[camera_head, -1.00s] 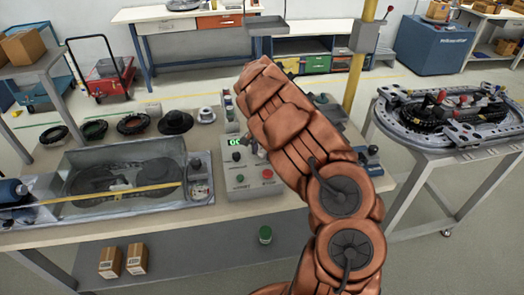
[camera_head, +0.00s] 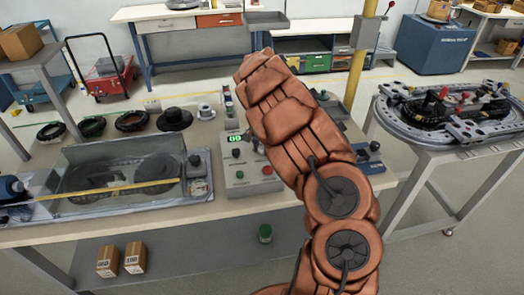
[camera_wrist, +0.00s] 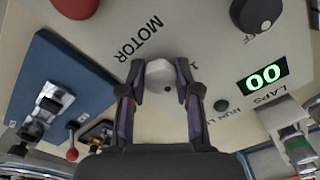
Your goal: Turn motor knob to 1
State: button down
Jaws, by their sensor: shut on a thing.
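The motor knob (camera_wrist: 160,78) is a pale grey, rounded knob with a small dark spot, on the light panel in the wrist view. The word MOTOR is printed to its upper left and a 1 to its upper right. My gripper (camera_wrist: 163,88) has one finger on each side of the knob and is shut on it. The knob's pointer direction is hard to tell. In the head view the control box (camera_head: 235,184) stands on the workbench, and my arm hides the gripper and most of the box's right side.
A green 00 display (camera_wrist: 264,76) labelled LAPS, a black knob (camera_wrist: 255,12) near OFF, and a red button (camera_wrist: 75,6) surround the knob. The ring track table (camera_head: 430,151) stands right of the bench.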

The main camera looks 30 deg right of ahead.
jog(key=n+b, duration=0.1)
jog(key=b, duration=0.1)
jog(key=n+b, duration=0.3)
jog(key=b, duration=0.1)
jog(key=shift+a+f, duration=0.1)
jog(key=shift+f, duration=0.15)
jog(key=shift+r+n+b, duration=0.15)
jog(key=shift+n+b, duration=0.5)
jog(key=shift+n, duration=0.35)
jog(key=shift+r+n+b, duration=0.1)
jog(key=shift+n+b, duration=0.55)
jog(key=shift+n, duration=0.35)
jog(key=c, duration=0.8)
grip_release()
